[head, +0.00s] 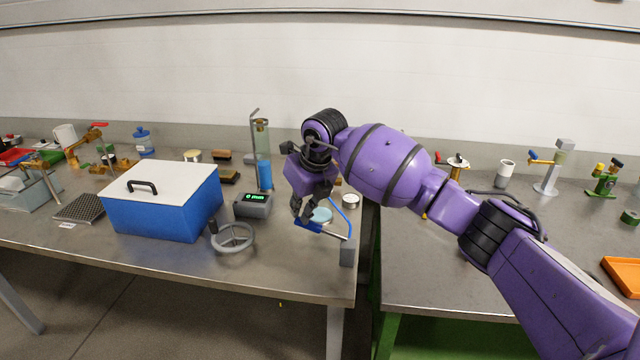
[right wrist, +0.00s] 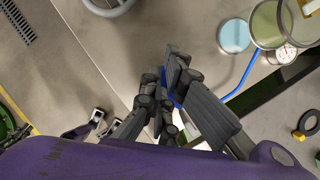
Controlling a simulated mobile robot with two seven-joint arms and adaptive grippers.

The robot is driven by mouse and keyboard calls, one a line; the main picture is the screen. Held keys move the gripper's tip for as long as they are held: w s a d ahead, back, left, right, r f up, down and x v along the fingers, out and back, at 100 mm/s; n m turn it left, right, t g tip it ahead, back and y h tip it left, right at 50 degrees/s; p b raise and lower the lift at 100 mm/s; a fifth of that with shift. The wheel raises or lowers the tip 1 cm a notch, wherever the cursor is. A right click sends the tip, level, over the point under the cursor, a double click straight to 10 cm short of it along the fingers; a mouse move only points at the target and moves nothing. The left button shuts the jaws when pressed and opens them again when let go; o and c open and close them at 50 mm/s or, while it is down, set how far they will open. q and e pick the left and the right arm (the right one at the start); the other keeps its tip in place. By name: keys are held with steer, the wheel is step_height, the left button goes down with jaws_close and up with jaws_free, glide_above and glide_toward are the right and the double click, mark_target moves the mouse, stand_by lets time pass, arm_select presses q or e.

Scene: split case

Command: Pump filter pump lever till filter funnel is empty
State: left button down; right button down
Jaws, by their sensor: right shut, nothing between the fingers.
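My right gripper (head: 298,210) is shut with nothing between its fingers, just above the blue grip of the pump lever (head: 308,226). The lever's thin rod slopes down right to a grey block (head: 347,254) at the table's front edge. In the right wrist view, my right gripper (right wrist: 167,85) covers most of the lever; a bit of blue shows between the fingers. A round vessel with greenish content (right wrist: 268,24), likely the filter funnel, shows there; its level is unclear. In the head view my gripper and arm hide most of it.
A blue hose (right wrist: 240,82) runs beside a pressure gauge (right wrist: 285,53). A pale blue disc (head: 321,215) lies by the gripper. Left are a handwheel (head: 233,238), a small display box (head: 253,205) and a blue case (head: 165,208). A gap separates the two tables.

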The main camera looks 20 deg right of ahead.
mark_target(299, 224)
arm_select(q)
steer(key=shift+s+d, duration=0.15)
